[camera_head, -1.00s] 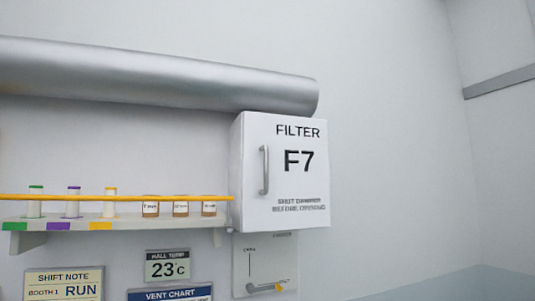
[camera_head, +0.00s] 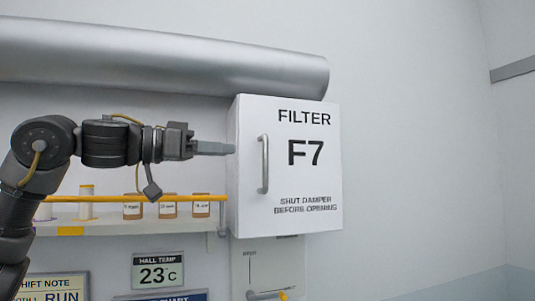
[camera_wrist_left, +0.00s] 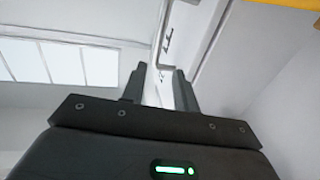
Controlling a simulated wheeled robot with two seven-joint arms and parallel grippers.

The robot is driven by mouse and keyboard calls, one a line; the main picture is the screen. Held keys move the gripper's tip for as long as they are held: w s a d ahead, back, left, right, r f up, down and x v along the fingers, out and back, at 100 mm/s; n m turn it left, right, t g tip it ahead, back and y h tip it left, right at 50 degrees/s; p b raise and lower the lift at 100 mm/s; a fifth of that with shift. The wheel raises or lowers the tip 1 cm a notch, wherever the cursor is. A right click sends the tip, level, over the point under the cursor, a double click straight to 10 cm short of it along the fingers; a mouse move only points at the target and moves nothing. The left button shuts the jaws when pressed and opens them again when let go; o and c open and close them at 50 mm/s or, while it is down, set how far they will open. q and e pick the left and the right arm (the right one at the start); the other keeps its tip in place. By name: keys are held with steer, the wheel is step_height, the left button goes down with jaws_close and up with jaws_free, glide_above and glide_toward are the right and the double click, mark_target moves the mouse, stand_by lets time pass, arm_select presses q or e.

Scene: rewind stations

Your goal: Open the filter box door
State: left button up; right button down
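The white filter box (camera_head: 233,205) hangs on the wall under the duct's right end. Its door (camera_head: 318,180), marked "FILTER F7", is closed. The upright grey bar handle (camera_head: 263,165) is near the door's left edge. My left gripper (camera_head: 231,149) reaches in from the left, its tips by the box's left side, short of the handle in the picture. In the left wrist view its two fingers (camera_wrist_left: 160,80) stand apart with nothing clearly held between them; the lettered door (camera_wrist_left: 180,38) shows beyond. Whether they touch the box cannot be told. My right gripper is out of view.
A silver duct (camera_head: 160,68) runs above the arm. Below it are a shelf (camera_head: 130,226) with several jars and a yellow rail (camera_head: 180,198). A panel with a lever (camera_head: 268,294) is under the box. The wall right of the box is clear.

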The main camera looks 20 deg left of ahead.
mark_target(266, 151)
arm_select(q)
steer(key=p+x, duration=0.6)
steer(key=x, duration=0.4)
steer(key=shift+s+d+r, duration=0.1)
steer(key=shift+d, duration=0.2)
steer(key=shift+c, duration=0.3)
jaws_close()
steer(key=shift+d, duration=0.1)
